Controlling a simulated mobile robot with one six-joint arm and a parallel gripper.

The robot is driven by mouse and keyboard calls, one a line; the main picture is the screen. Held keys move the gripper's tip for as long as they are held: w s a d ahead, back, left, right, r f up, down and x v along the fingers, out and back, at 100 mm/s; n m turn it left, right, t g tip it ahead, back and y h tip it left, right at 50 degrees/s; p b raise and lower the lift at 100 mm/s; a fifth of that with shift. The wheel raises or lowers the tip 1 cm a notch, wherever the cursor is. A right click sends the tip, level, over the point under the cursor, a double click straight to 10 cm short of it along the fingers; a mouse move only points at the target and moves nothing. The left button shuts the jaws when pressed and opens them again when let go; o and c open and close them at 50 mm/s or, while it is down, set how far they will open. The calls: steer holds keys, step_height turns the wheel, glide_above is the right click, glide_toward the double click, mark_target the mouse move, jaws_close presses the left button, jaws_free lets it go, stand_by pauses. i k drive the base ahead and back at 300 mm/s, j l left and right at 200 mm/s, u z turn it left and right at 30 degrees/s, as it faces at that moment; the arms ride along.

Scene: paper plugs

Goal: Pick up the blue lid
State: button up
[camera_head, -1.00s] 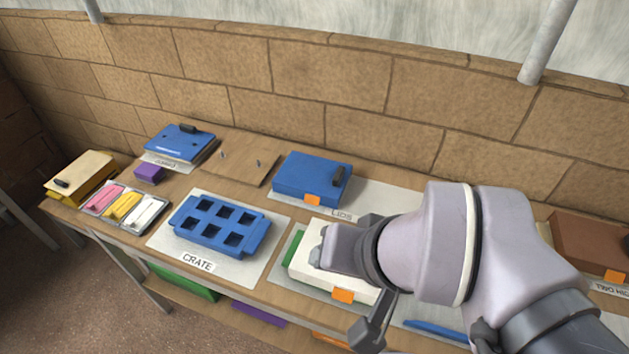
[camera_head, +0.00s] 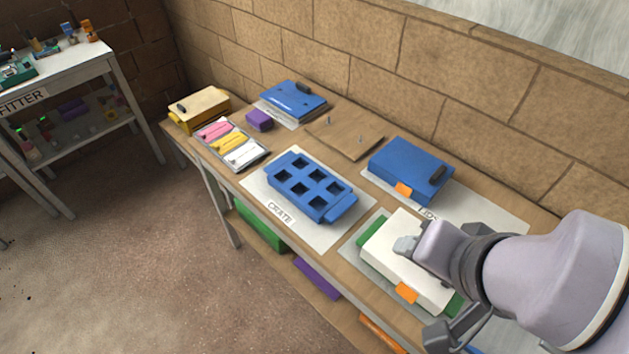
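A blue lid-like block (camera_head: 410,168) with a black handle and an orange tab lies on the white mat lettered LIDS, at the back right of the bench. A second flat blue piece (camera_head: 293,100) with a black handle lies on its own sheet at the far back. My gripper (camera_head: 418,248) is at the lower right, in front of the first blue block and apart from it in the picture. It overlaps a white block (camera_head: 392,252) with an orange tab. My wrist hides part of that block. The fingertips do not show clearly, and nothing is visibly held.
A blue crate (camera_head: 300,180) with several square holes lies on the mat lettered CRATE. A board with pegs (camera_head: 345,138), a tray of coloured pieces (camera_head: 228,155), a purple block (camera_head: 259,119) and a yellow box (camera_head: 188,114) share the bench. A stone wall (camera_head: 445,75) runs behind.

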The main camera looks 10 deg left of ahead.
mark_target(414, 172)
steer(key=i+j+z, duration=0.3)
steer(key=j, duration=0.15)
steer(key=j+z, duration=0.25)
steer(key=j, duration=0.2)
steer(key=i+j+z, duration=0.1)
steer(key=j+z, duration=0.2)
steer(key=j, duration=0.2)
steer(key=j+z, duration=0.3)
steer(key=j, duration=0.2)
steer(key=i, duration=0.05)
